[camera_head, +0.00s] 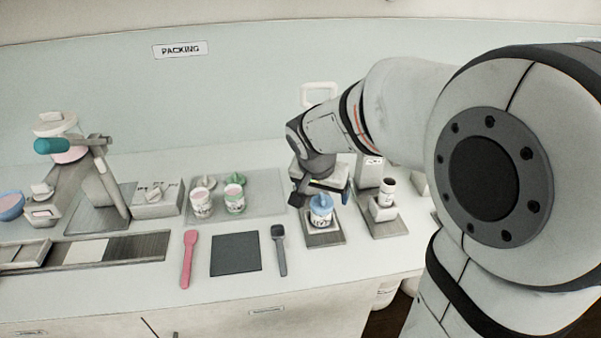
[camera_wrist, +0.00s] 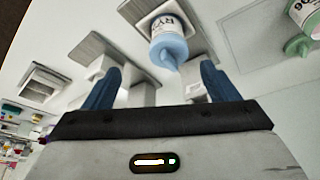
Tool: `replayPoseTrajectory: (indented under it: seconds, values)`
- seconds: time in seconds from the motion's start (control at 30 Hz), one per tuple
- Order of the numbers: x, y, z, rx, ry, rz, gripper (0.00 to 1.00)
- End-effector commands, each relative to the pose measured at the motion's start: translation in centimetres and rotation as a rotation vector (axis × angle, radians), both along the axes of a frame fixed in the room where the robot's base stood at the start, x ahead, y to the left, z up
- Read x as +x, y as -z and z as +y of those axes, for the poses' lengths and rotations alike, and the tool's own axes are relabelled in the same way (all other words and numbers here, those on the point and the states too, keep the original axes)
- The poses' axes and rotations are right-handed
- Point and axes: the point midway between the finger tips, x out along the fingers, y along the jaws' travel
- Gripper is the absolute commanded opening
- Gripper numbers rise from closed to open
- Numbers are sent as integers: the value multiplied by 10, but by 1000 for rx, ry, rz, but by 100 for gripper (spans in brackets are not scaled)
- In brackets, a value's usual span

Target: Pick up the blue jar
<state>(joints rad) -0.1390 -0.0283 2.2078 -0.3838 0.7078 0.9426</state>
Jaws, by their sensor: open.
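The blue jar (camera_head: 321,209) has a blue lid and a white label with dark lettering. It stands upright on a small metal plate (camera_head: 325,239) near the front of the counter. In the wrist view the jar (camera_wrist: 168,45) shows beyond my gripper, between the lines of its two fingers. My gripper (camera_head: 306,192) is just behind and above the jar in the head view. In the wrist view the gripper (camera_wrist: 158,85) is open, with its two blue fingers apart and nothing between their tips that I can see touching them.
To the left, a tray (camera_head: 262,207) holds pink and green jars (camera_head: 235,198). A dark mat (camera_head: 236,254) lies between a pink spatula (camera_head: 188,258) and a dark spatula (camera_head: 280,250). A stand with a small white container (camera_head: 387,192) is close on the right.

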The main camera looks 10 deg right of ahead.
Motion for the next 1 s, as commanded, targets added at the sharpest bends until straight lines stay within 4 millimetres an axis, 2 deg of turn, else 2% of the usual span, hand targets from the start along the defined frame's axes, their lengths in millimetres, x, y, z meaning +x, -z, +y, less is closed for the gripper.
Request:
replayPoseTrajectory:
  seconds: [0.13, 0.47, 0.7, 1.0]
  values:
    - [16, 13, 4, 2, 39, -16, 80]
    - [29, 44, -4, 3, 44, -16, 80]
    - [39, 74, -10, 4, 44, -16, 80]
    - [42, 80, -11, 5, 43, -19, 80]
